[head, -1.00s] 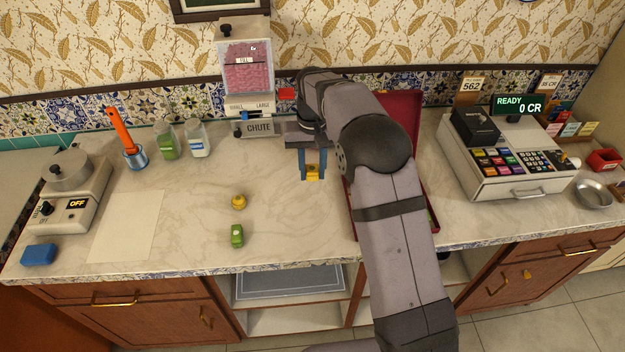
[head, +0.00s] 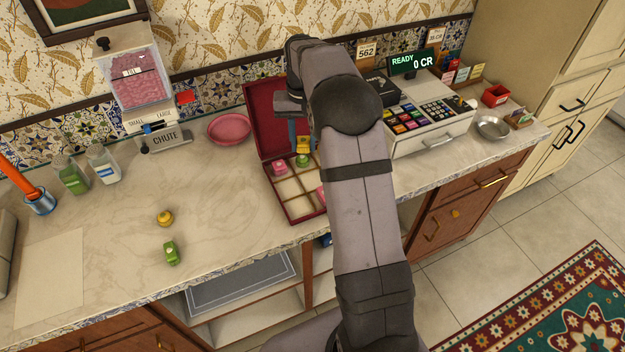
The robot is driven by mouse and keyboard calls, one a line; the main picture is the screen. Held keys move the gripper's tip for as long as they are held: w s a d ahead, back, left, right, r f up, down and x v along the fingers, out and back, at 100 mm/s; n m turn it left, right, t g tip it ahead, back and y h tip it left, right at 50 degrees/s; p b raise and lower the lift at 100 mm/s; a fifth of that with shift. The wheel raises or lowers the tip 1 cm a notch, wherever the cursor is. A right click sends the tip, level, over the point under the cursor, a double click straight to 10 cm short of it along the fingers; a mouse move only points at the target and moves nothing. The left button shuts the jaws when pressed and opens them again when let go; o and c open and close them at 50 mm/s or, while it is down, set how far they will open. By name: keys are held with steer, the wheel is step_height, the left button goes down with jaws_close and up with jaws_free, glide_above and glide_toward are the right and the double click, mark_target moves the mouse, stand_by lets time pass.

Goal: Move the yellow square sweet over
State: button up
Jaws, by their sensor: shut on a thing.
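My gripper (head: 302,144) is shut on the yellow square sweet (head: 303,148). It holds the sweet over the back part of the open red box (head: 309,214), near the hinge side. The box has pale compartments and its lid stands up at the back. A pink sweet (head: 279,168) sits in a back-left compartment. A green sweet (head: 302,160) shows just below the held sweet. Another pink sweet (head: 320,191) is partly hidden by my arm. I cannot tell how high the yellow sweet is above the box.
A yellow round sweet (head: 165,218) and a green sweet (head: 172,253) stand on the open counter to the left. A pink dish (head: 230,129) and the chute dispenser (head: 165,138) are behind. The cash register (head: 430,125) stands right of the box.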

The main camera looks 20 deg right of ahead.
mark_target(314, 183)
steer(key=shift+s+d+f+n, duration=0.45)
steer(key=shift+s+d+n, duration=0.15)
steer(key=shift+n, duration=0.55)
steer(key=shift+s+d+f+n, duration=0.45)
steer(key=shift+s+d+n, duration=0.1)
steer(key=shift+n, duration=0.6)
steer(key=shift+f+p, duration=1.6)
steer(key=shift+f, duration=3.4)
steer(key=shift+f, duration=0.15)
steer(key=o, duration=1)
